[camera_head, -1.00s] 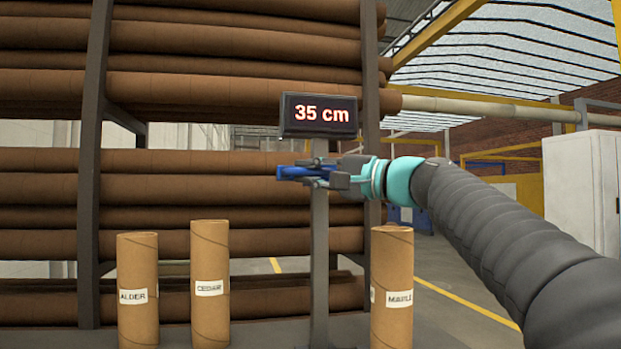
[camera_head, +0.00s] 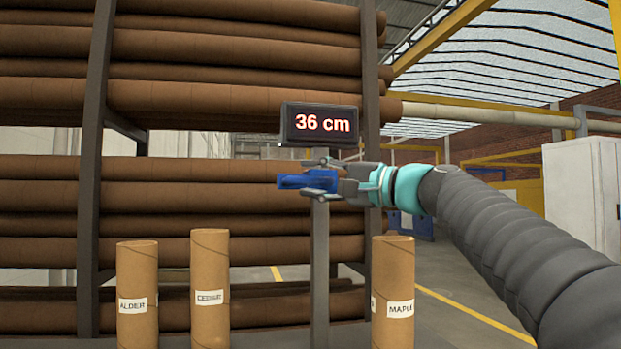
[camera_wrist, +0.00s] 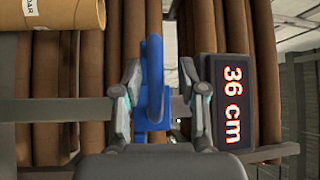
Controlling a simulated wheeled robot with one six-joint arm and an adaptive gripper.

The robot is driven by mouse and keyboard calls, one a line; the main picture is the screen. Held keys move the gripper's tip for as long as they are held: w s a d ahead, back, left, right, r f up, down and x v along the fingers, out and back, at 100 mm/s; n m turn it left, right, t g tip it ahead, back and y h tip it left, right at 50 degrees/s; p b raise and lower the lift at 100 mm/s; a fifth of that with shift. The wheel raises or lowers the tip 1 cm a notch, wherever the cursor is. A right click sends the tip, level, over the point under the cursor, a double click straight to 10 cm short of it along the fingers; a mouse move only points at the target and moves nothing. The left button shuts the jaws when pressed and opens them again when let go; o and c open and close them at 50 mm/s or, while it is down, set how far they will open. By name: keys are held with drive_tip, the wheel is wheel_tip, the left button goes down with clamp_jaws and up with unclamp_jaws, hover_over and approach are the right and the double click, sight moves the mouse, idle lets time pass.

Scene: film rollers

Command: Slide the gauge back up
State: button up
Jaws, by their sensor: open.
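The gauge is a grey upright post (camera_head: 320,262) with a blue slider (camera_head: 303,181) high on it, just below a black display (camera_head: 319,124) that reads 36 cm. My gripper (camera_head: 318,180) is at the slider, its fingers above and below the blue part in the head view. In the wrist view my gripper (camera_wrist: 152,100) is open, with a finger on each side of the blue slider (camera_wrist: 153,75) and gaps between. The display (camera_wrist: 232,104) shows sideways there and also reads 36 cm. My gripper hides part of the slider and post.
Three upright cardboard tubes stand in front: ALDER (camera_head: 137,290) and one with a hard-to-read label (camera_head: 210,285) to the left of the post, MAPLE (camera_head: 393,290) to the right. Behind is a rack (camera_head: 94,150) of long brown rollers. A white cabinet (camera_head: 580,195) stands at right.

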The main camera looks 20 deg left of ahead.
drive_tip(key=v, duration=1.1)
drive_tip(key=shift+w+r, duration=0.1)
drive_tip(key=w+d+f+m+t+h, duration=0.1)
drive_tip(key=w+f+h, duration=0.1)
drive_tip(key=f, duration=0.4)
drive_tip(key=w+f+t+h, duration=0.1)
drive_tip(key=w+f+h, duration=0.15)
drive_tip(key=f, duration=0.45)
drive_tip(key=s+d+f+h, duration=0.2)
drive_tip(key=d+f+h, duration=0.1)
drive_tip(key=f, duration=0.4)
drive_tip(key=s+d+f+h, duration=0.2)
drive_tip(key=d+f+h, duration=0.1)
drive_tip(key=f, duration=0.4)
drive_tip(key=s+d+f+n+h, duration=0.1)
drive_tip(key=s+d+f+h, duration=0.3)
drive_tip(key=s+d+f, duration=0.5)
drive_tip(key=s+d+f+n+h, duration=0.1)
drive_tip(key=s+d+f+h, duration=0.3)
drive_tip(key=s+d+f, duration=0.5)
drive_tip(key=shift+s+f+g, duration=0.4)
drive_tip(key=shift+s+f, duration=1.2)
drive_tip(key=shift+s, duration=1)
